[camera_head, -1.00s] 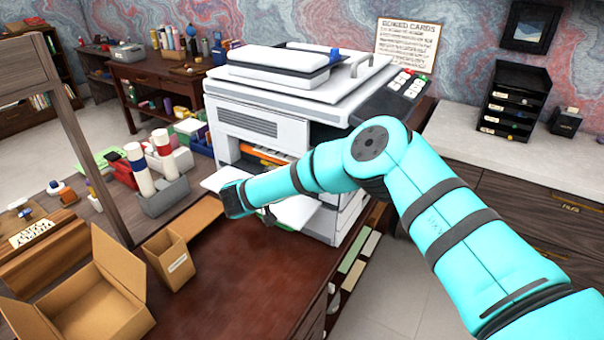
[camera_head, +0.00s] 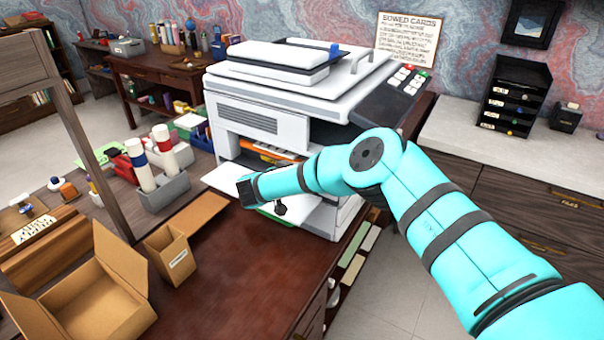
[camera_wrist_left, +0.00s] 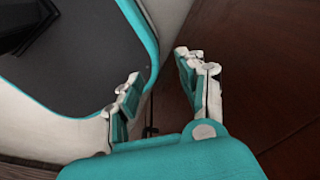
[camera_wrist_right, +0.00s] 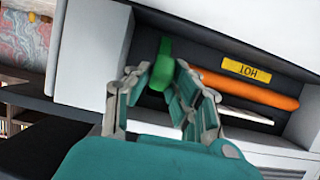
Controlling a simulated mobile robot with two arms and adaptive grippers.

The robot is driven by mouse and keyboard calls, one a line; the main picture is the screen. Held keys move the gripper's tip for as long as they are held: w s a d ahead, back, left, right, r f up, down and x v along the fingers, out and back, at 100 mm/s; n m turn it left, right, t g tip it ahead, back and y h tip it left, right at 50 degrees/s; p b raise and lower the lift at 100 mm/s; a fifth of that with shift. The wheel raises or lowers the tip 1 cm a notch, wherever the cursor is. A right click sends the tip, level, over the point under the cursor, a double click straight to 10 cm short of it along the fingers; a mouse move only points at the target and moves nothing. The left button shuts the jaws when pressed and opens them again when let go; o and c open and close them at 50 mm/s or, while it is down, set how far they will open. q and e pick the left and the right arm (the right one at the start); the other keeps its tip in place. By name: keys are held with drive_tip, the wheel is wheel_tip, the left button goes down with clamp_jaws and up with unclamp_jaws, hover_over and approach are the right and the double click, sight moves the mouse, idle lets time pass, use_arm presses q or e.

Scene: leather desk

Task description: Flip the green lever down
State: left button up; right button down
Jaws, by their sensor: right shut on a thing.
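The green lever (camera_wrist_right: 163,62) shows in the right wrist view, inside the open bay of the white printer (camera_head: 245,122), beside an orange roller (camera_wrist_right: 262,92). My right gripper (camera_wrist_right: 163,82) has its fingertips on either side of the lever and is shut on it. In the head view my right arm reaches from the right to the front of the printer, and its wrist hides the lever and the fingers. My left gripper (camera_wrist_left: 158,78) is open and empty in the left wrist view. It is out of the head view.
A yellow label (camera_wrist_right: 246,70) sits above the roller, upside down in the right wrist view. The bay walls are close around my fingers. A white tray panel (camera_head: 222,178) juts out at the printer's front. Open cardboard boxes (camera_head: 100,290) stand on the desk (camera_head: 225,285), whose middle is clear.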

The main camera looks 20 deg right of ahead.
idle(0.3)
drive_tip(key=shift+a+f+b, duration=0.1)
drive_tip(key=shift+f+b, duration=0.1)
drive_tip(key=shift+b, duration=0.1)
drive_tip(key=f+t+h+b, duration=0.1)
drive_tip(key=b, duration=0.1)
drive_tip(key=a+f+h+b, duration=0.1)
drive_tip(key=b, duration=0.2)
drive_tip(key=shift+s+t+b, duration=0.3)
drive_tip(key=shift+s+t, duration=0.05)
drive_tip(key=shift+t, duration=0.05)
drive_tip(key=shift+s+t+h+b, duration=0.15)
drive_tip(key=shift+t+h+b, duration=0.25)
drive_tip(key=shift+h+b, duration=0.25)
drive_tip(key=shift+r, duration=0.1)
drive_tip(key=c, duration=1.2)
unclamp_jaws()
drive_tip(key=shift+a, duration=0.1)
